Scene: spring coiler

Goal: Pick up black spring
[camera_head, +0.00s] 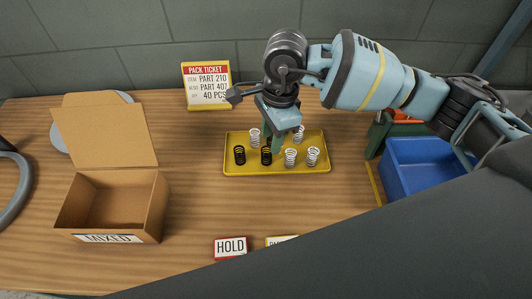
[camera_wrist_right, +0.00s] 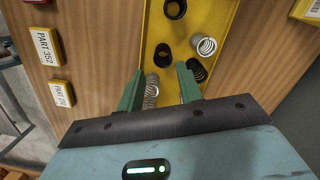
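A yellow tray (camera_head: 226,165) holds short coil springs standing upright. Two black springs show in the head view, one at the left (camera_head: 239,155) and one near the middle (camera_head: 266,157). The right wrist view shows three black springs: one at the top (camera_wrist_right: 175,8), one below it (camera_wrist_right: 163,54) and one beside the right finger (camera_wrist_right: 199,70). White springs (camera_head: 290,157) stand among them. My right gripper (camera_wrist_right: 160,82) is open above the tray, pointing down. A silver-white spring (camera_wrist_right: 152,90) shows between its fingers, close to the left one; contact is unclear. My left gripper is not seen.
An open cardboard box marked MIXED (camera_head: 115,205) stands at the left. A blue bin (camera_head: 420,165) is at the right. A pack ticket (camera_head: 206,86) stands behind the tray, and a HOLD sign (camera_head: 230,248) is at the front. The wood between box and tray is clear.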

